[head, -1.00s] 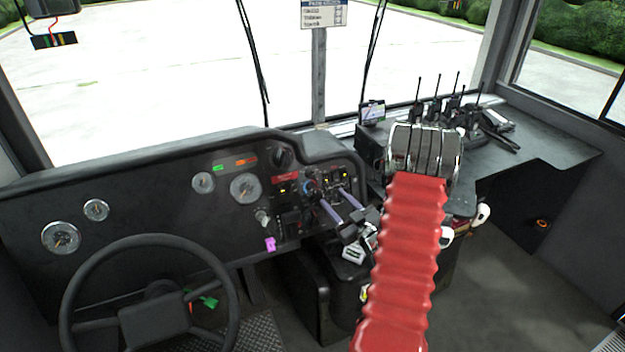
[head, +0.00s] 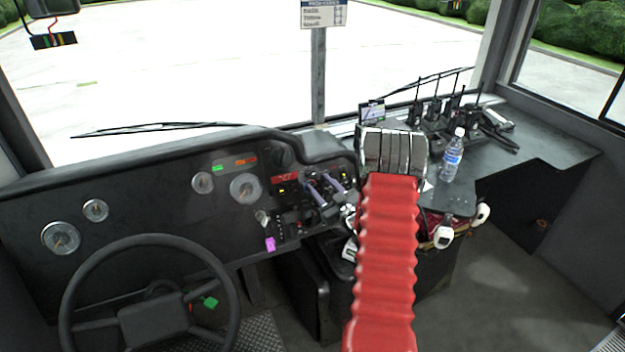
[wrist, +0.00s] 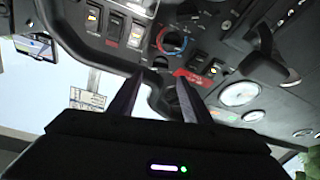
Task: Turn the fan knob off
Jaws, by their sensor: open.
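A round knob with a blue and red ring (wrist: 172,42) sits on the dash panel at the upper middle of the wrist view. I cannot tell whether it is the fan knob. It lies beyond my fingertips, apart from them. In the head view my fingers cover that part of the panel. My gripper (head: 318,179) is open and empty, its two purplish fingers pointing at the switch panel right of the gauges. In the wrist view my gripper (wrist: 158,78) shows both fingers spread, with nothing between them.
Rocker switches (wrist: 115,27) flank the ringed knob, and a large black handle (wrist: 268,60) juts out at its right. Gauges (head: 245,187) and the steering wheel (head: 150,300) are to the left. A water bottle (head: 453,157) and several radios (head: 436,115) stand on the right counter.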

